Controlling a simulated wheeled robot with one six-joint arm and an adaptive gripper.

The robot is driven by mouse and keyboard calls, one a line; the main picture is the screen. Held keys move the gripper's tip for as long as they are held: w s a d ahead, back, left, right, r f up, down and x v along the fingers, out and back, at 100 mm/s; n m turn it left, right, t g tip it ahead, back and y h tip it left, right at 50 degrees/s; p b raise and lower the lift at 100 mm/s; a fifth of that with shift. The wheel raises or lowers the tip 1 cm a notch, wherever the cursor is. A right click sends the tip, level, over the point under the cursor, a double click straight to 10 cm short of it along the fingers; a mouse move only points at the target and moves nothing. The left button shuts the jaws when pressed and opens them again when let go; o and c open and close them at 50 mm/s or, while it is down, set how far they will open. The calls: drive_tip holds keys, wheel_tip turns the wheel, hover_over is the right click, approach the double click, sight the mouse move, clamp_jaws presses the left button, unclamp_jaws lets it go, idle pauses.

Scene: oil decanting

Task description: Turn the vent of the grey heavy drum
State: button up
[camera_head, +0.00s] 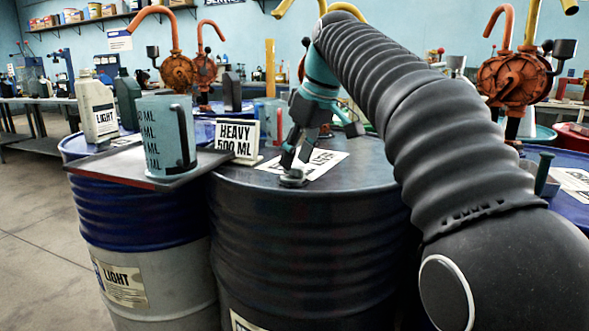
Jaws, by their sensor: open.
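The grey heavy drum (310,240) stands in the middle, dark grey with a flat top. A sign reading "HEAVY 500 ML" (238,140) stands at the left part of its top. The vent (292,178) is a small dark round cap near the front edge of the drum top. My gripper (294,162) is teal and dark, points down, and is open just above the vent. I cannot tell whether the fingertips touch the vent. A white label (318,163) lies on the drum top behind the gripper, partly hidden by it.
A blue and grey LIGHT drum (140,225) stands at left. Its tray (112,166) holds a teal measuring jug (168,135). A LIGHT bottle (97,110) stands nearby. Orange hand pumps (180,70) rise behind, with another (512,80) at right. A blue drum (570,185) is at right.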

drive_tip(key=shift+x, duration=1.05)
clamp_jaws()
